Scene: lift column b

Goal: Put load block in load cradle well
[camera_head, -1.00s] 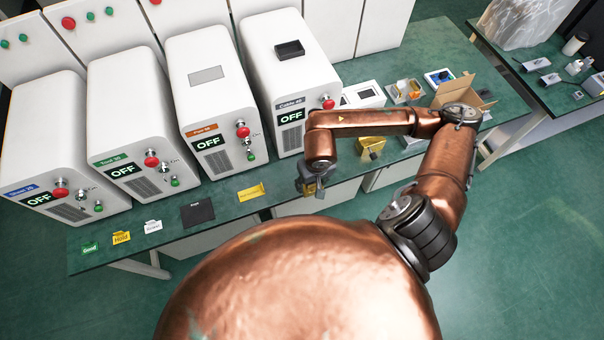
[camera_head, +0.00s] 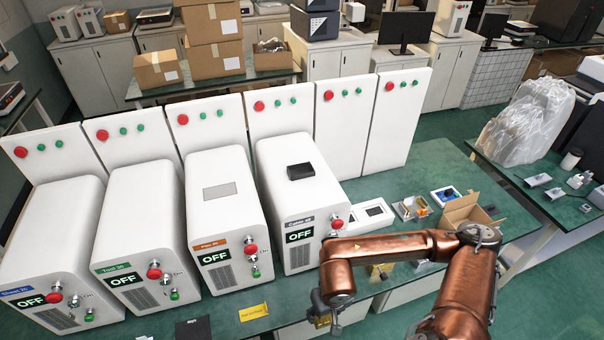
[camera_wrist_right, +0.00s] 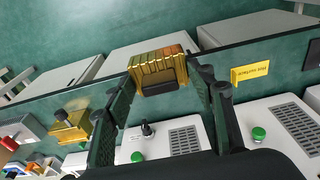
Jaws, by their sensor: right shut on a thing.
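A ribbed gold block with a dark bar on its near side, which I take for the load block (camera_wrist_right: 158,66), is between the fingertips of my right gripper (camera_wrist_right: 165,85) in the right wrist view. The gripper is shut on it. In the head view my right gripper (camera_head: 326,304) hangs near the bench's front edge, and only a little gold shows beneath it. A black open-topped holder (camera_head: 300,171), probably the load cradle, sits on the white "Cable" machine (camera_head: 290,205), behind and above the gripper. Its inside is hard to see. My left gripper is out of view.
A yellow sign (camera_head: 253,312) lies near the front edge. A second gold piece with a dark knob (camera_wrist_right: 70,125), an open carton (camera_head: 470,212) and small devices occupy the bench's right part.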

